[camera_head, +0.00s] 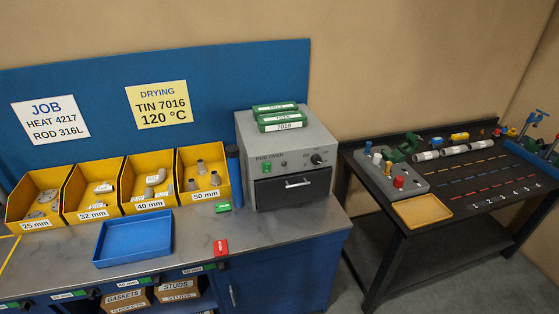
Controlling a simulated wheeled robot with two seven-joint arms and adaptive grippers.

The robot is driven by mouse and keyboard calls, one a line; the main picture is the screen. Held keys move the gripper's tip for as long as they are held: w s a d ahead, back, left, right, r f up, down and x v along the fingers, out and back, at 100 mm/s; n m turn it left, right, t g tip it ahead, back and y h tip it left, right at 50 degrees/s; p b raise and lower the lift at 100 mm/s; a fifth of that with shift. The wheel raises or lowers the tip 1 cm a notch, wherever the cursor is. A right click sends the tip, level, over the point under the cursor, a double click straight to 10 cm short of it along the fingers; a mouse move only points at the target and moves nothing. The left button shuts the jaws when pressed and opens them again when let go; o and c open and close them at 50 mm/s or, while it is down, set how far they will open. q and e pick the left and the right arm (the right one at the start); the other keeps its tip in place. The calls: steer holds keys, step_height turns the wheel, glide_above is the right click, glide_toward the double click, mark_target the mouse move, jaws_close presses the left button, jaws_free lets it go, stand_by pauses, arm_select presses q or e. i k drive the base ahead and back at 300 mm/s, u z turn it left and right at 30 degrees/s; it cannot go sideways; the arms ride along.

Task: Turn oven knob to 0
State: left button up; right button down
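The grey rod oven (262,135) stands at the right end of the steel-topped bench. Its black oven knob (316,159) is at the upper right of the front panel. The knob's pointer and scale marks are too small to read. A green switch (284,164) and a small dark round part sit left of the knob. The dark oven door (291,189) below looks shut. Neither of my grippers is in view.
Green boxes (280,118) lie stacked on the oven. Yellow bins (152,184), a blue tray (133,238), a red item (220,247) and a dark cylinder (234,172) share the bench. A black table (480,207) stands right, across a gap.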

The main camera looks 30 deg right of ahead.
mark_target(316, 160)
steer(key=z, duration=1.25)
steer(key=k, duration=0.5)
steer(key=u, duration=1.25)
steer(key=i, duration=0.85)
steer(key=z, duration=1.2)
